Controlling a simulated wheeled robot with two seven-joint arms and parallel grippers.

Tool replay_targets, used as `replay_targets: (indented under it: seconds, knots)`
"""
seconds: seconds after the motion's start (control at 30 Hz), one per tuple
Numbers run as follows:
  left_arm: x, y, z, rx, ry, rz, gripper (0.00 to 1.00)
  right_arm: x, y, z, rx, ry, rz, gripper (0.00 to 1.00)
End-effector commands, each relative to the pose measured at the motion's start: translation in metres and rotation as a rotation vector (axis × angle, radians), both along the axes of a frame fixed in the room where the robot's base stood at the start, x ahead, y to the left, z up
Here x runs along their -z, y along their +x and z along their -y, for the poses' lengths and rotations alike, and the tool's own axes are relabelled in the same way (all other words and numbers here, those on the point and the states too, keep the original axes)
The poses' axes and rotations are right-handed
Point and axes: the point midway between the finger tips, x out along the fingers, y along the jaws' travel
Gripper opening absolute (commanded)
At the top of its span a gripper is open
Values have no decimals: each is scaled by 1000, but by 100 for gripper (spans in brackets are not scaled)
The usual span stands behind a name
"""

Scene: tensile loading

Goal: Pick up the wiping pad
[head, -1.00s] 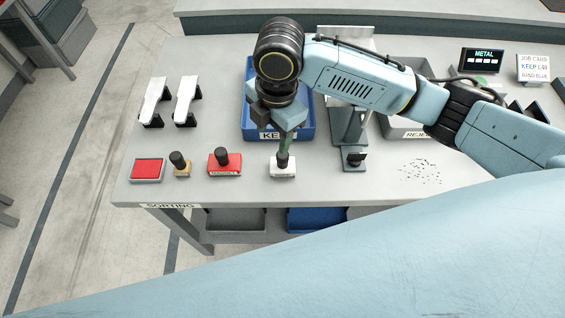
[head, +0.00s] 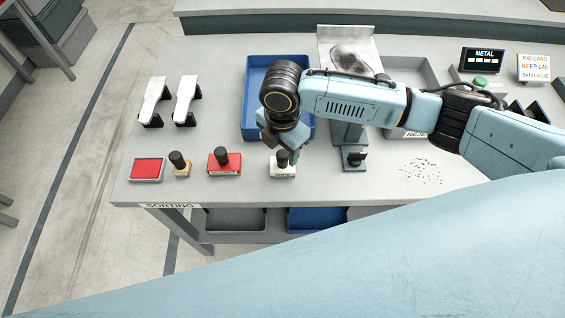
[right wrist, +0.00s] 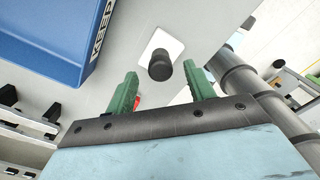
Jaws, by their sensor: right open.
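The wiping pad, a white block with a black knob handle (head: 284,169), stands on the grey table near its front edge. In the right wrist view the pad (right wrist: 163,43) lies just beyond my fingertips, its knob between the lines of the two fingers. My right gripper (head: 282,149) is open and empty, just above and behind the knob, with its fingers partly hidden in the head view. In the right wrist view its two green fingers (right wrist: 160,86) are spread apart. I cannot tell whether a finger touches the knob. My left gripper is not in view.
A grey stand (head: 353,157) is close on the right. A blue bin (head: 257,70) lies behind. Dark specks (head: 421,171) lie further right.

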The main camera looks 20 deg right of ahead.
Motion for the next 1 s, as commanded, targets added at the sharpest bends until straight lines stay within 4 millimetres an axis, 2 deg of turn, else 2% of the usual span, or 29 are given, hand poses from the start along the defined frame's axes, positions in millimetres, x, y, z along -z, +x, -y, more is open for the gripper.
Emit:
replay_targets:
  seconds: [0.1, 0.2, 0.47, 0.83, 1.0]
  knots:
    - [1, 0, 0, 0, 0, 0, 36, 19, -1, 1, -1, -2, -1, 54]
    - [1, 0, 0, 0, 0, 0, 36, 27, -1, 1, -1, -1, 0, 54]
    - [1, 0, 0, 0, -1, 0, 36, 28, 0, 1, -1, 0, 1, 54]
    - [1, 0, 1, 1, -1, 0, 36, 28, 0, 1, -1, -1, 2, 5]
    - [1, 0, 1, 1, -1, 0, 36, 28, 0, 1, -1, 0, 1, 4]
